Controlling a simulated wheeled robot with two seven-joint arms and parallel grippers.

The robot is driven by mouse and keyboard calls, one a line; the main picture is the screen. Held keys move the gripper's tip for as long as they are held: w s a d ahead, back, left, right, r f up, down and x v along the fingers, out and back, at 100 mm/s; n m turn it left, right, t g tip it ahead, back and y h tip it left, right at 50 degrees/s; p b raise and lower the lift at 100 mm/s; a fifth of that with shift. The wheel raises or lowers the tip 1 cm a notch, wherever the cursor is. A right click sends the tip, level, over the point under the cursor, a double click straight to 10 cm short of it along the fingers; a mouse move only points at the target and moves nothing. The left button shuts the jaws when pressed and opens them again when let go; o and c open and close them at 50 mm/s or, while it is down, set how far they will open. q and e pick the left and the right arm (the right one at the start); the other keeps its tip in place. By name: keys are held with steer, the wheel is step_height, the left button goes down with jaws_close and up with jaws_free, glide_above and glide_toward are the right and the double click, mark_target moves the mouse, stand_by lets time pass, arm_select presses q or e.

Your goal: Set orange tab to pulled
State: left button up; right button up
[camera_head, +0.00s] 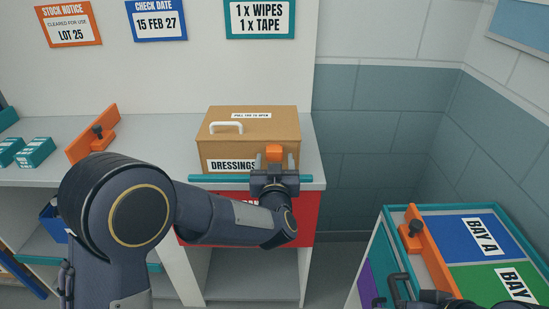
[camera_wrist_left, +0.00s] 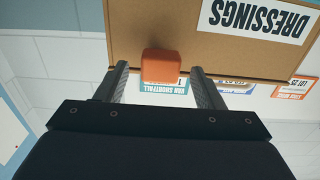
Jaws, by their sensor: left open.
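The orange tab (camera_head: 273,153) is a small block at the front of a brown box labelled DRESSINGS (camera_head: 250,130), near its right end. In the left wrist view, which shows the box upside down, the orange tab (camera_wrist_left: 161,66) stands at the box's edge. My left gripper (camera_head: 274,172) is in front of the box. In the left wrist view my left gripper (camera_wrist_left: 160,80) is open, with one finger on each side of the tab and gaps beside it. Dark parts of my right arm show at the lower right edge; its jaw state is unclear.
The box has a white handle (camera_head: 226,127) on its lid and stands on a grey counter (camera_head: 155,143). An orange divider with a knob (camera_head: 93,134) and small teal boxes (camera_head: 34,152) are to the left. A bay-marked unit (camera_head: 470,238) stands at the right.

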arm_select(q)
steer(key=shift+w, duration=0.6)
arm_select(e)
steer(key=shift+r, duration=0.1)
